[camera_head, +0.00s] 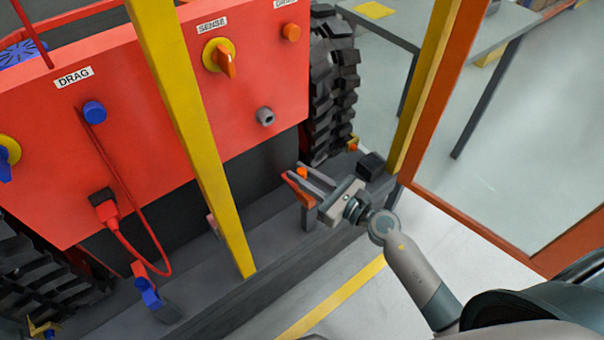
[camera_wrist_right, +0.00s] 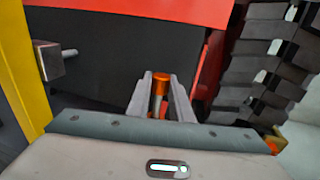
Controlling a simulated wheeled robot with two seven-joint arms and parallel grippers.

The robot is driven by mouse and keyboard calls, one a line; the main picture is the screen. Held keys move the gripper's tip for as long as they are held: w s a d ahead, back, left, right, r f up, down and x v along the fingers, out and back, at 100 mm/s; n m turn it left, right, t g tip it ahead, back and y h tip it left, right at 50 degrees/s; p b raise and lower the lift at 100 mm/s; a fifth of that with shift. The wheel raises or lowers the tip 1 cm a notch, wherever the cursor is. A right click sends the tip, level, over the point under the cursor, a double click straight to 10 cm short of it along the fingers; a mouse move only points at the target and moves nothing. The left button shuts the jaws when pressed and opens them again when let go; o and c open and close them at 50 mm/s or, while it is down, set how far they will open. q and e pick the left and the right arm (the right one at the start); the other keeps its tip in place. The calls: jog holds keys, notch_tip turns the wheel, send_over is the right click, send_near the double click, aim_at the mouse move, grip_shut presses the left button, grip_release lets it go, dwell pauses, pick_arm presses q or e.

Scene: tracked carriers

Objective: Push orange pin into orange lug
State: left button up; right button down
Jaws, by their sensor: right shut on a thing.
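My right gripper (camera_head: 312,178) reaches in low in front of the red machine, just left of the big right-hand wheel. It is shut on the orange pin (camera_wrist_right: 160,78), whose orange head and greyish shaft show between the fingers in the right wrist view. In the head view, a bit of the pin's orange head (camera_head: 302,173) shows by the fingers. An orange-red slanted piece on a grey post (camera_head: 307,217) stands under the fingers and looks like the orange lug; the fingers partly hide it. I cannot tell whether the pin touches it. My left gripper is not in view.
A yellow post (camera_head: 195,140) stands left of my right gripper, and another (camera_head: 425,85) stands to its right. The red panel (camera_head: 150,120) has knobs and a hanging red cable. A blue lug-like piece (camera_head: 150,293) is at lower left. An orange-framed clear panel (camera_head: 500,130) is at right.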

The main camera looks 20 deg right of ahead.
jog(key=shift+f+b, duration=2.1)
jog(key=shift+f, duration=0.15)
dwell(2.3)
jog(key=c, duration=1.5)
grip_release()
jog(key=shift+s+d, duration=0.1)
jog(key=shift+s, duration=0.05)
jog(key=b+v, duration=0.3)
jog(key=v, duration=1.4)
jog(key=shift+s+f+b, duration=0.1)
jog(key=shift+b, duration=0.25)
